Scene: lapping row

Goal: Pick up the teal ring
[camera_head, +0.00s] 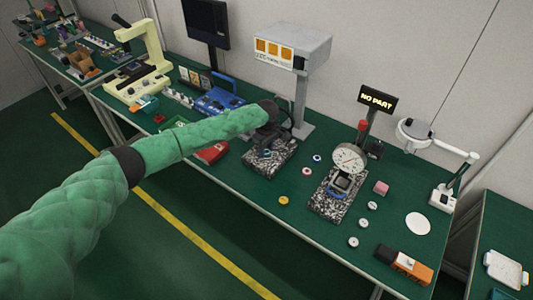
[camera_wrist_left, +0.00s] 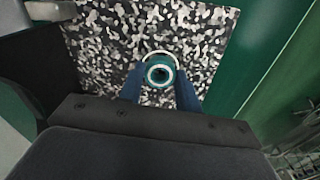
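The teal ring (camera_wrist_left: 160,73) lies on a black-and-white speckled plate (camera_wrist_left: 105,45) in the left wrist view, with a pale circle around it. The dark fingers of my left gripper (camera_wrist_left: 160,92) are apart, one on each side of the ring's near edge. I see no clear grip on the ring. In the head view my left gripper (camera_head: 266,138) is low over the left speckled plate (camera_head: 282,163), and a small bluish ring shows just below it. My right gripper is not in view.
A grey box on a post (camera_head: 303,105) stands close behind the left gripper. A dial gauge (camera_head: 348,159) stands on another speckled plate (camera_head: 323,207) to the right. Loose rings, including a yellow one (camera_head: 284,200), lie on the green bench between and in front.

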